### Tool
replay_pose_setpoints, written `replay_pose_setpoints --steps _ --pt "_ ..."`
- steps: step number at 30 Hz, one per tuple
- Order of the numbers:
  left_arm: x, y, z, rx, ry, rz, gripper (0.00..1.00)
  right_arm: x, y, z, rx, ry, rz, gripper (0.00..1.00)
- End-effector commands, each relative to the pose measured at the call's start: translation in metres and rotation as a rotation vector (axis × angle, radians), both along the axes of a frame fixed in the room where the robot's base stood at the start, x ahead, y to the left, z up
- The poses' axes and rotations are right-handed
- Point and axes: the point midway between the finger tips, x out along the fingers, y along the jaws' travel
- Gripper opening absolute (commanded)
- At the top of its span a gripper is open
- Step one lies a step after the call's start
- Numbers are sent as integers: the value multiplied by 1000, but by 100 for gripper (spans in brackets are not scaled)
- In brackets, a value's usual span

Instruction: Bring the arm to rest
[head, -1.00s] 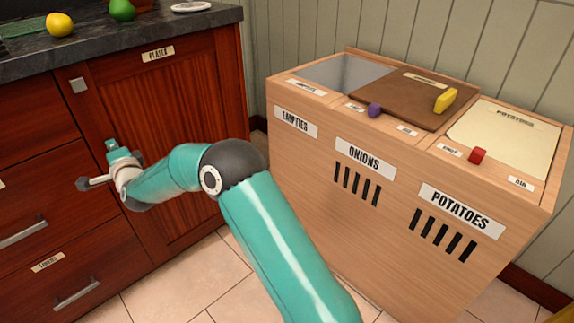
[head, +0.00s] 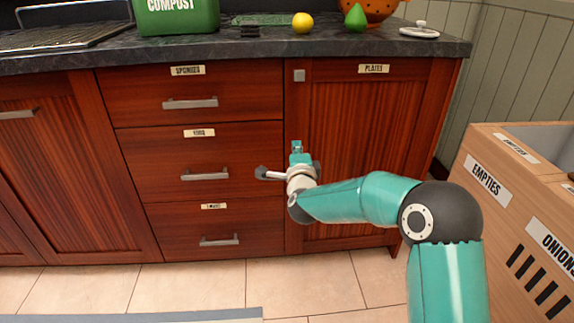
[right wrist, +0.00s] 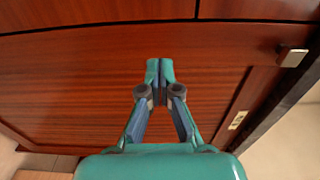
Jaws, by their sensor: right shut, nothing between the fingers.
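My right gripper (head: 297,147) is in front of the dark red wood cabinet, near the left edge of the door (head: 365,135) labelled "PLATES". Its fingers are shut with nothing between them. In the right wrist view the closed fingertips (right wrist: 160,70) show against the reddish wood. I cannot tell how far they are from it. My right arm (head: 365,198) comes in from the lower right and is bent at a dark joint. My left gripper is not in view.
Shut drawers (head: 190,103) are left of the door. The dark counter (head: 260,50) holds a green compost bin (head: 178,15), a yellow fruit (head: 303,22) and a green pear-like fruit (head: 355,17). A wooden bin unit (head: 480,215) stands at the right. Tiled floor (head: 190,285) lies below.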

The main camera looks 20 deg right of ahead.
Motion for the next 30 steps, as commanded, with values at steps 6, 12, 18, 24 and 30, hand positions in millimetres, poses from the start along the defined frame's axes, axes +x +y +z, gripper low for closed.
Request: replay_pose_setpoints --steps 6,12,18,24,30 --pt "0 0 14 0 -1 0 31 -21 40 2 0 3 1 0" --pt "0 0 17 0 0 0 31 -32 59 1 1 2 -2 0" --pt "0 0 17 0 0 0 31 -34 57 -3 1 7 -13 0" --pt "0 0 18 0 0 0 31 -40 33 -62 -8 112 -45 0" --pt "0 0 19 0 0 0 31 -85 43 -192 -69 425 82 0"
